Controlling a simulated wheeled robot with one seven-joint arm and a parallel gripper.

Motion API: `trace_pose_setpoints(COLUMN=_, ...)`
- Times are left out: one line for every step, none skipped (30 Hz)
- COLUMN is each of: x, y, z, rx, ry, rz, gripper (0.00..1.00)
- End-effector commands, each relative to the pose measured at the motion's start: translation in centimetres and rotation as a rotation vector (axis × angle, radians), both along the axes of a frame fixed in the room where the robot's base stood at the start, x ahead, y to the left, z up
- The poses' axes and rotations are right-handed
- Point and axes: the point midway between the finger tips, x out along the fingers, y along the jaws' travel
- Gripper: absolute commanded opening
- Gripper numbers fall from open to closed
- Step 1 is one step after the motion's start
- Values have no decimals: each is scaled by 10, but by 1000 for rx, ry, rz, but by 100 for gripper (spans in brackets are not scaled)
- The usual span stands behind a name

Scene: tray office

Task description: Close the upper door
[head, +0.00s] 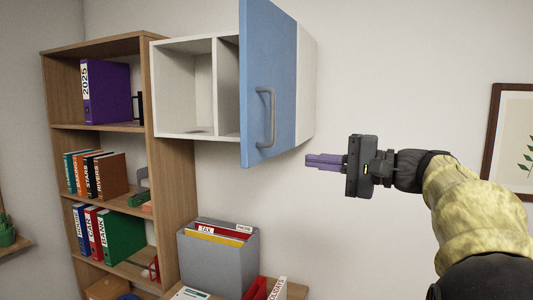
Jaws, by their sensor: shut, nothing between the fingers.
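The upper door (259,60) is a blue panel with a grey bar handle (266,118) on its face. It stands open, swung out from the white wall cabinet (183,94). The cabinet's left compartments show empty, and the door hides much of the right part. My gripper (308,160) is shut and empty. It is to the right of the door, a little lower than the handle, with its purple fingers pointing left. In the picture it is apart from the door.
A wooden bookshelf (173,170) with books and binders stands at the left. A grey file box (220,262) with folders is below the cabinet. A framed picture (489,145) hangs at the right. The wall between the cabinet and the picture is bare.

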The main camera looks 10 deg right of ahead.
Motion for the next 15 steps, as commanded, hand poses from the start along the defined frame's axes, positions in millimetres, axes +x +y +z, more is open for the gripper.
trace_pose_setpoints(x=6, y=8, z=3, rx=1, ry=1, rz=6, gripper=0)
trace_pose_setpoints(x=9, y=14, z=4, rx=1, ry=2, rz=8, gripper=0)
trace_pose_setpoints(x=14, y=21, z=4, rx=1, ry=2, rz=12, gripper=0)
trace_pose_setpoints(x=18, y=26, z=4, rx=1, ry=2, rz=14, gripper=0)
trace_pose_setpoints(x=21, y=31, z=4, rx=1, ry=2, rz=17, gripper=0)
trace_pose_setpoints(x=26, y=38, z=4, rx=1, ry=2, rz=19, gripper=0)
trace_pose_setpoints(x=30, y=43, z=4, rx=2, ry=2, rz=21, gripper=0)
trace_pose_setpoints(x=33, y=47, z=4, rx=1, ry=2, rz=20, gripper=0)
trace_pose_setpoints(x=37, y=53, z=4, rx=1, ry=2, rz=21, gripper=0)
trace_pose_setpoints(x=41, y=56, z=4, rx=2, ry=2, rz=20, gripper=0)
trace_pose_setpoints(x=44, y=60, z=4, rx=2, ry=2, rz=19, gripper=0)
trace_pose_setpoints(x=49, y=64, z=4, rx=1, ry=2, rz=18, gripper=0)
trace_pose_setpoints(x=52, y=68, z=4, rx=0, ry=1, rz=16, gripper=0)
trace_pose_setpoints(x=55, y=70, z=5, rx=2, ry=2, rz=13, gripper=0)
trace_pose_setpoints(x=60, y=73, z=5, rx=2, ry=2, rz=11, gripper=0)
